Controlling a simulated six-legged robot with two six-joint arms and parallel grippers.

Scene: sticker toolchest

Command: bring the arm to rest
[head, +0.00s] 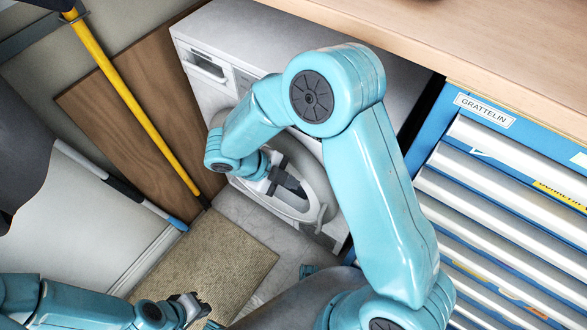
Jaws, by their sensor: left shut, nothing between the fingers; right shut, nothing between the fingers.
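My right arm rises from the bottom and bends over in front of the white washing machine (208,38). Its gripper (296,188) is shut and empty, in front of the machine's round door; I cannot tell if it touches the door. My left arm comes in low from the left. Its gripper (200,308) is shut and empty, over the lower part of a beige mat (225,255). The fingertips of the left gripper are small and partly hard to make out.
A blue tool chest (440,110) with several silver drawers and a "GRATTELIN" label (485,110) stands at right, under a wooden worktop (480,40). A brown board (140,110), a yellow pole (120,85) and a blue-tipped pole (125,188) lean at left. Grey floor shows beside the mat.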

